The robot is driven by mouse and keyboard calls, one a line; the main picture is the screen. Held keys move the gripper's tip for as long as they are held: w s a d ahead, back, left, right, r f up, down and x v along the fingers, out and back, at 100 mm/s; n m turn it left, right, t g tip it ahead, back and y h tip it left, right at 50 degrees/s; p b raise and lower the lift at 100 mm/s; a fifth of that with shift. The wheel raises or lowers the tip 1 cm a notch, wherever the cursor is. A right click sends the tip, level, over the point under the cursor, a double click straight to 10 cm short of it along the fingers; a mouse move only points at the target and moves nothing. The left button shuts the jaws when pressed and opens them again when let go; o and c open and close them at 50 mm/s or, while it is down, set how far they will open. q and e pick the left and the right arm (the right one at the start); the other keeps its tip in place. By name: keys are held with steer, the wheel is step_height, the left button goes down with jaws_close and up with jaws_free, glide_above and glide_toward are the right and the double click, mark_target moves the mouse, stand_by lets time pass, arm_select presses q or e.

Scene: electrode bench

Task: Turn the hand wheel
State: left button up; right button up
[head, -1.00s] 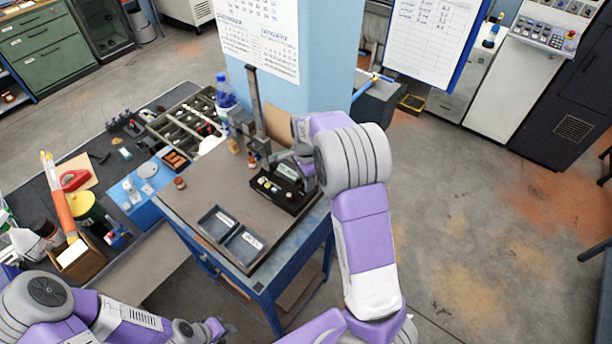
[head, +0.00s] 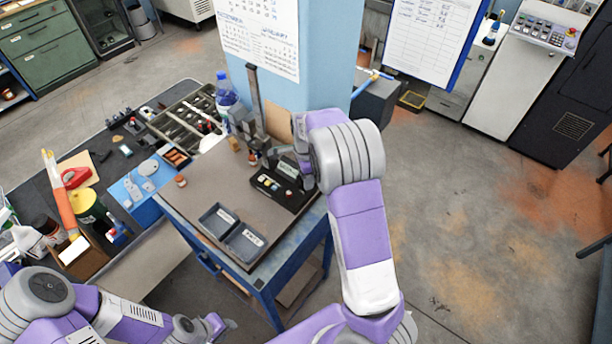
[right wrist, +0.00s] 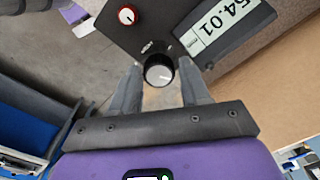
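A round black knob with a pale, marked face (right wrist: 159,72), which may be the hand wheel, sits on a dark instrument box in the right wrist view. My right gripper (right wrist: 159,64) has its fingers apart, one on each side of this knob, with narrow gaps showing. In the head view the instrument box (head: 284,188) stands on the bench, and my right arm hides most of the right gripper beside it. My left gripper (head: 226,323) is low in the head view, away from the bench top; its fingers are too small to read.
A lit display reading 54.01 (right wrist: 219,30) and a small red knob (right wrist: 127,15) are on the same box. A metal stand (head: 255,95) rises behind the box. A cluttered side table (head: 115,155) is at left.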

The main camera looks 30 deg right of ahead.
step_height(320, 180, up, 8)
steer(key=shift+s+f, duration=0.15)
steer(key=shift+f, duration=0.05)
stand_by(0.5)
